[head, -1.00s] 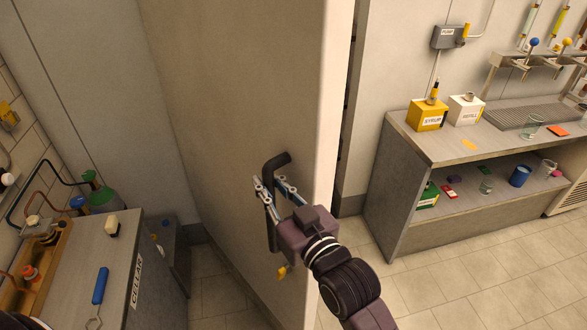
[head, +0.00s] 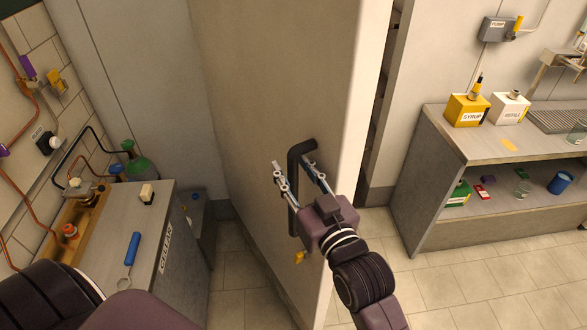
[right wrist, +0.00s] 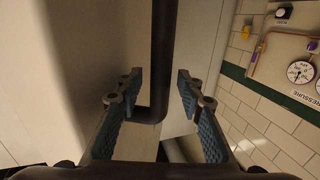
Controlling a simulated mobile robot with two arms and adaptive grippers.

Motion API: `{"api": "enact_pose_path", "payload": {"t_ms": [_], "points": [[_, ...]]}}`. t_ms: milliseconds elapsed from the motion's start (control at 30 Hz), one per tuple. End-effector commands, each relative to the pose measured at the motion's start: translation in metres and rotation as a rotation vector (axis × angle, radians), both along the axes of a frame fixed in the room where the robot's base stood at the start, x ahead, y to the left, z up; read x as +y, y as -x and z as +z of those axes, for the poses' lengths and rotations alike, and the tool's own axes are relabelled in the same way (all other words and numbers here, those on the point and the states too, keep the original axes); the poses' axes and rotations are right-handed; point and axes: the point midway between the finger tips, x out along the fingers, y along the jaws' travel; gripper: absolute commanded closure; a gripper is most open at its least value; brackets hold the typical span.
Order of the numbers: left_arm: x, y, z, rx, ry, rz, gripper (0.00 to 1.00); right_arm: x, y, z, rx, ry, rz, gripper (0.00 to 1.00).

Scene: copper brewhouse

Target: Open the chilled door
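The chilled door (head: 262,100) is a tall pale slab in the middle of the head view. It stands swung out, its free edge apart from the wall at right with a dark strip between. Its dark bar handle (head: 294,213) is upright near that edge. My right gripper (head: 291,163) is open, with one finger on each side of the handle. In the right wrist view the handle (right wrist: 164,55) runs between the spread fingers (right wrist: 160,85), with gaps visible on both sides. My left arm shows at the lower left, but its gripper is out of view.
A grey bench marked CELLAR (head: 170,215) with a blue-handled tool (head: 132,250) stands left. A steel counter (head: 450,150) with a yellow syrup box (head: 468,110) stands right. Tiled floor (head: 460,280) is clear before the counter.

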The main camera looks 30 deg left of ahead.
Motion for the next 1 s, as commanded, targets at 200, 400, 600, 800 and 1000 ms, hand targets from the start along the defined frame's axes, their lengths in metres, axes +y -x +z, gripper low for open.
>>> {"api": "enact_pose_path", "payload": {"t_ms": [200,400,600,800,1000], "points": [[0.003,0.001,0.000,0.001,-0.003,0.000,0.75,-0.010,0.007,-0.001,0.000,0.000,-0.001,0.66],[0.002,0.000,0.000,0.000,-0.002,0.000,0.75,-0.039,0.031,-0.001,0.000,0.002,0.000,0.66],[0.001,-0.001,0.000,-0.001,-0.001,0.000,0.75,-0.072,0.056,-0.001,0.000,0.002,-0.001,0.66],[0.001,-0.001,0.000,-0.002,-0.001,0.000,0.75,-0.091,0.072,-0.001,0.001,0.002,-0.001,0.66],[0.001,-0.001,0.000,-0.002,-0.001,0.000,0.75,-0.095,0.075,0.000,0.000,0.000,0.000,0.66]]}}
